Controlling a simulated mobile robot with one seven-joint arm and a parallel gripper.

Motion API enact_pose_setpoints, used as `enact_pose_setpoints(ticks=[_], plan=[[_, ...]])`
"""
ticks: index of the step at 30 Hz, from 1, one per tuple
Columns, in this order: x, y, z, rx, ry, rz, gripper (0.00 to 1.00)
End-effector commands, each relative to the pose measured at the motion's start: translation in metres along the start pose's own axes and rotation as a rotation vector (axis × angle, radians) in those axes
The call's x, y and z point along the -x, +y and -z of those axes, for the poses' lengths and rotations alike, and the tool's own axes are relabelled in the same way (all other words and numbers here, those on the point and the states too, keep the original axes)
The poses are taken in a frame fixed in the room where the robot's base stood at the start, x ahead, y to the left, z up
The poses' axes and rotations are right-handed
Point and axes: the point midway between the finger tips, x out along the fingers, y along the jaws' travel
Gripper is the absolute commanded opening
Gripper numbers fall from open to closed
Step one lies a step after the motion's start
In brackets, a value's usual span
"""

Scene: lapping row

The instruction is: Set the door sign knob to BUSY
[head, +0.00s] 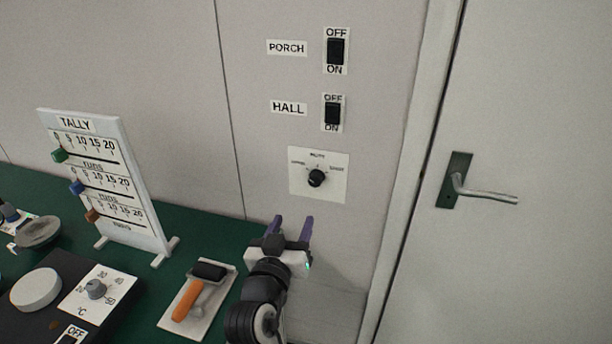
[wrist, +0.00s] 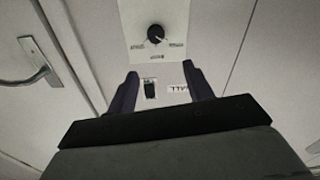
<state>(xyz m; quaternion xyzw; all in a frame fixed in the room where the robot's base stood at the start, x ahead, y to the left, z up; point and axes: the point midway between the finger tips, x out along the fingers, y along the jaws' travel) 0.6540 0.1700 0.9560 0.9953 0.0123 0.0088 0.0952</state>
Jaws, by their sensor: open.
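The door sign knob (head: 316,178) is a round black dial on a white plate (head: 330,195) on the wall, beside the door frame. Small labels stand to its left, above and to its right, too small to read surely. In the wrist view the knob (wrist: 156,33) shows upside down near the top, beyond the fingertips. My gripper (head: 292,222) is below the plate, its purple fingers apart and pointing at the wall. In the wrist view my gripper (wrist: 161,75) is open and empty, not touching the knob. The pointer's exact direction is hard to tell.
PORCH switch (head: 336,50) and HALL switch (head: 332,113) sit above the knob. A door with a lever handle (head: 485,192) is at right.

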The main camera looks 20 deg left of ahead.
Motion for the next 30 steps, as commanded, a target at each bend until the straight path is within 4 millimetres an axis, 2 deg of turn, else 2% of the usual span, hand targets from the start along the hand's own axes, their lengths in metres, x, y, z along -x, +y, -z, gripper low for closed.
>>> enact_pose_setpoints(ticks=[3,7,21,25,30], plan=[[-0.002,0.005,-0.007,0.009,-0.022,-0.020,0.51],[-0.013,0.006,-0.006,0.009,-0.024,-0.022,0.51],[-0.107,0.008,-0.006,0.008,-0.023,-0.021,0.51],[-0.125,0.008,-0.008,0.007,-0.022,-0.020,0.51],[-0.137,0.008,-0.009,0.007,-0.022,-0.020,0.51]])
